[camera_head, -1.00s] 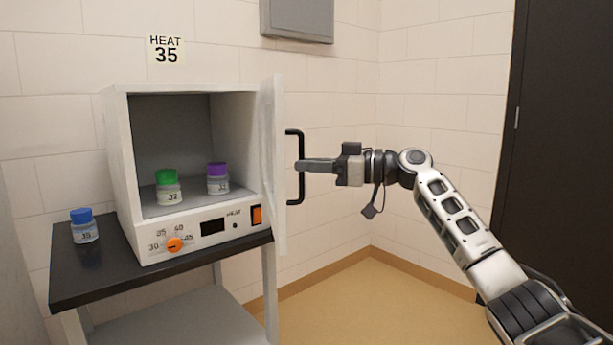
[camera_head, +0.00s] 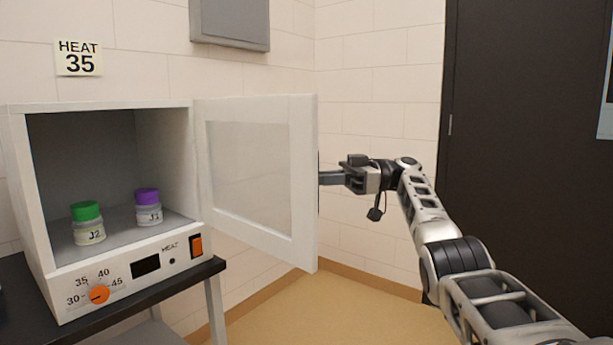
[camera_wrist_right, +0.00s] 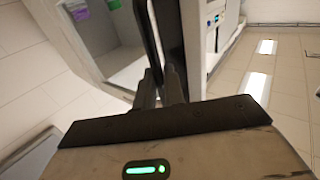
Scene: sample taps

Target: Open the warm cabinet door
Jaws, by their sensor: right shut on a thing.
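The warm cabinet (camera_head: 122,275) stands on a dark table at the left in the head view. Its white-framed door (camera_head: 256,245), with a clear pane, stands wide open, swung out to the right. My right gripper (camera_head: 322,179) is at the door's outer edge and is shut on the black handle. The handle is mostly hidden behind the door in the head view. In the right wrist view the black handle (camera_wrist_right: 168,40) runs between the fingers (camera_wrist_right: 160,88). My left gripper is not in view.
Inside the cabinet stand a green-capped jar (camera_head: 88,224) and a purple-capped jar (camera_head: 148,207). An orange dial (camera_head: 99,294) and orange switch (camera_head: 196,246) are on its front. Floor (camera_head: 300,310) is clear right of the table (camera_head: 190,292); a dark panel (camera_head: 520,190) stands at the right.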

